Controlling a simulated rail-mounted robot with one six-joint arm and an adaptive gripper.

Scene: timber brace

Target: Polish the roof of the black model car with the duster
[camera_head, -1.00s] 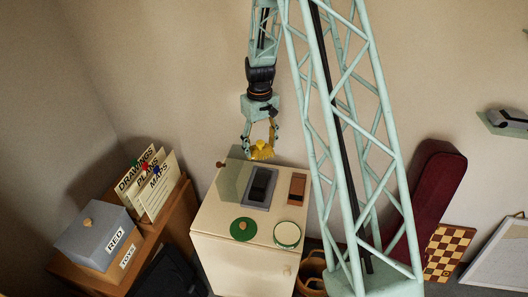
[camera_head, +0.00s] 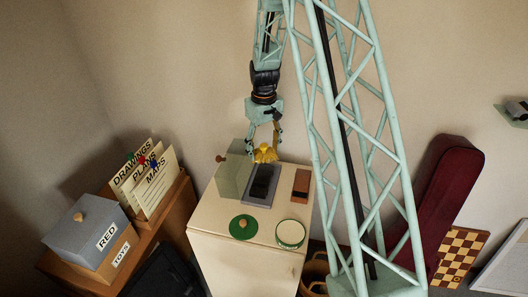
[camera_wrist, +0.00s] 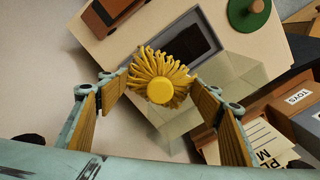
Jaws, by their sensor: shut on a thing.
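My gripper (camera_head: 265,150) is shut on the yellow duster (camera_head: 264,156), above the back of the cream cabinet. In the wrist view the duster (camera_wrist: 158,70) has a fringe of yellow strands around a round yellow end, between my two fingers (camera_wrist: 160,95). A small dark and grey object (camera_head: 516,109) on the wall shelf at the far right may be the model car, but I cannot tell.
Boxes and cards stand left. A dark red case (camera_head: 444,190) leans right, beside a checkered board (camera_head: 459,255).

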